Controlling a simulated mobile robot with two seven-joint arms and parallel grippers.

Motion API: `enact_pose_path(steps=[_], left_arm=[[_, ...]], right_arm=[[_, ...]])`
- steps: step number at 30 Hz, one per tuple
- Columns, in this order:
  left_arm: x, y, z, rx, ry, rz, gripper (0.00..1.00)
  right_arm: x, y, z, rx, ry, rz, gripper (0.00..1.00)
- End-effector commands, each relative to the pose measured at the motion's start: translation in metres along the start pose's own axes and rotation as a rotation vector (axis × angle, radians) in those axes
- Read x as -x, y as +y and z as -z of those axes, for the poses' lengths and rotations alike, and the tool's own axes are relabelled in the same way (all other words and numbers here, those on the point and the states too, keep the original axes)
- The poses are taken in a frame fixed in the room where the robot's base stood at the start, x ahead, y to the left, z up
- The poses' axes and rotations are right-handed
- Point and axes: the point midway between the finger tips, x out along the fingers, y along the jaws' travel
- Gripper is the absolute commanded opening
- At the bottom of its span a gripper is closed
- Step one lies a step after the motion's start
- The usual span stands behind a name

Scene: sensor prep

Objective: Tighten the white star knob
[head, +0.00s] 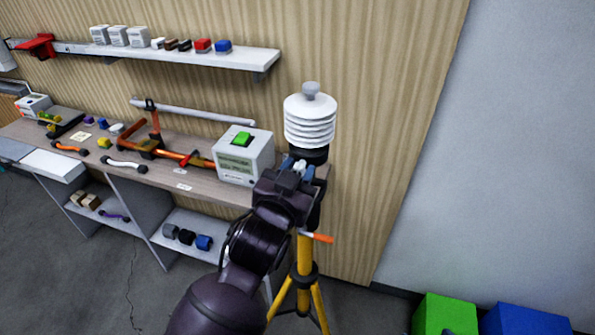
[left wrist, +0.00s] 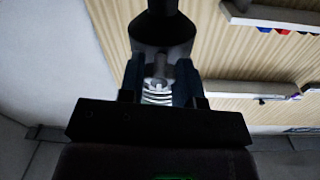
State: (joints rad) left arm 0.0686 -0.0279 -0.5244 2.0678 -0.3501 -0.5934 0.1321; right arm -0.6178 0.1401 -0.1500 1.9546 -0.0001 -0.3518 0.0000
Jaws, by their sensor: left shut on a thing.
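My left gripper (head: 299,170) reaches up to the neck just below a white ribbed sensor shield (head: 310,120) on a yellow and black tripod (head: 304,255). In the left wrist view, which is upside down, my left gripper (left wrist: 159,82) has its two dark fingers shut on a pale knob (left wrist: 158,70), taken as the white star knob. The fingers and shadow hide much of its shape. A black collar (left wrist: 163,32) is beside it, and part of the ribbed shield (left wrist: 157,97) shows between the fingers.
A workbench (head: 200,190) with tools and a white box with a green button (head: 240,155) stands just left of the tripod. A wall shelf (head: 180,54) holds small boxes. Green (head: 445,315) and blue (head: 525,320) bins are at lower right.

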Motion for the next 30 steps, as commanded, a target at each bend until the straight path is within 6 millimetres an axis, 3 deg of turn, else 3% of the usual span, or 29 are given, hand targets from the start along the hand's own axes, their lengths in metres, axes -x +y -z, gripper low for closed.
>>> enact_pose_path(steps=[11,30], left_arm=[[0.0001,0.0001,-0.0001,-0.192,-0.007,-0.003,0.08],[0.0001,-0.0003,-0.0001,-0.795,-0.031,-0.006,0.08]], right_arm=[[0.0002,0.0001,-0.0002,0.000,0.000,0.000,0.86],[0.0002,0.0001,-0.0006,0.000,-0.001,0.000,0.86]])
